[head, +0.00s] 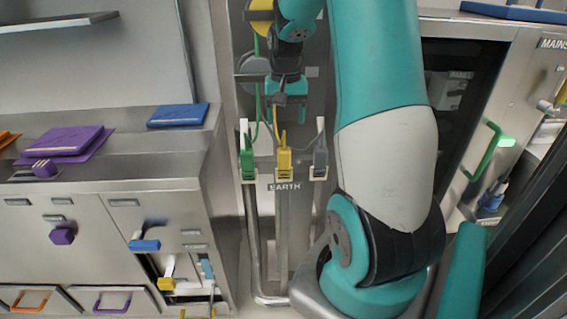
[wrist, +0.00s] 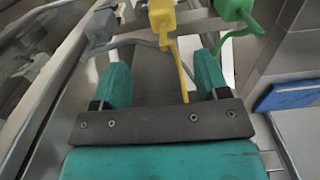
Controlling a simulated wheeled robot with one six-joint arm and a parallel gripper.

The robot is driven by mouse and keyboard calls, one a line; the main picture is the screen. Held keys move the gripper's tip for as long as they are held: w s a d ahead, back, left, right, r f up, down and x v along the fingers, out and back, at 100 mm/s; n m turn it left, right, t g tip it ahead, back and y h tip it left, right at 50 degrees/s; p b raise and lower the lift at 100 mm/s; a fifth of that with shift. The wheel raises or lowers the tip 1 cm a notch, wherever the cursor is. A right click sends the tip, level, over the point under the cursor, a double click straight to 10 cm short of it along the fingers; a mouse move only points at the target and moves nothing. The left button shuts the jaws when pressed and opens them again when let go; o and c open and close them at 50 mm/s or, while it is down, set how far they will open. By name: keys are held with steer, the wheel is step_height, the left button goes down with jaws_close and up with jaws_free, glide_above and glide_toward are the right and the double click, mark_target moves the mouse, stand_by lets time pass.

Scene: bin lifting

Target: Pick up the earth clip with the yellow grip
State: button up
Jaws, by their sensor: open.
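The earth clip with the yellow grip (head: 284,160) sits upright in the middle of three clips above the EARTH label. A yellow cable rises from it. In the wrist view the yellow clip (wrist: 162,18) is at the top, ahead of and roughly between my two teal fingers. My gripper (wrist: 162,62) is open and empty, and the yellow cable runs down between the fingers to the palm.
A green clip (head: 248,164) and a grey clip (head: 320,160) stand close on either side, with cables rising from both. A steel bench (head: 150,185) with purple and blue items is at the left. A green handle (head: 485,150) is at the right.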

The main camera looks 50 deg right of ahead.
mark_target(284, 159)
steer(key=f, duration=1.3)
steer(key=shift+a+p, duration=0.25)
steer(key=shift+p, duration=0.1)
steer(key=c, duration=1.2)
